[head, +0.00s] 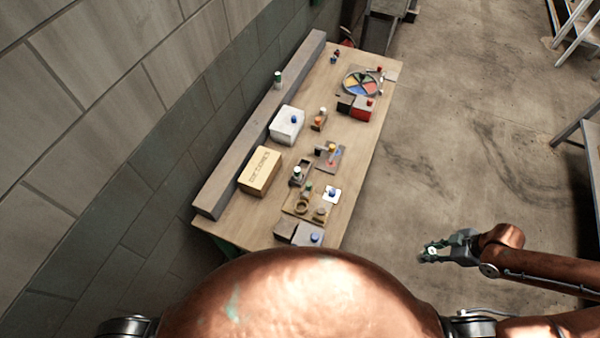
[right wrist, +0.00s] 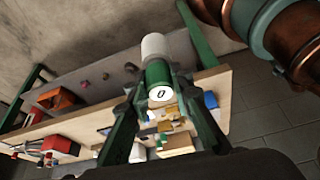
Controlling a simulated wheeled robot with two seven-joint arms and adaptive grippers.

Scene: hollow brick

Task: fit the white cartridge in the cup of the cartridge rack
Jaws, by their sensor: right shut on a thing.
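My right gripper (head: 433,253) is out over the bare floor, to the right of the table and apart from it. In the right wrist view the gripper (right wrist: 160,100) is shut on a cylinder, the white cartridge (right wrist: 154,48), with a pale body, a green band and a white end face bearing a dark mark. A tan board with round, ring-like holders (head: 302,208) lies near the table's near end; it looks like the cartridge rack, but its cup is too small to make out surely. My left gripper is not in view.
The wooden table (head: 345,150) carries a tan box (head: 260,171), a white box (head: 287,124), a coloured round tray (head: 362,83) and several small parts. A grey beam (head: 262,122) runs along its wall side. The floor (head: 460,150) right of the table is clear.

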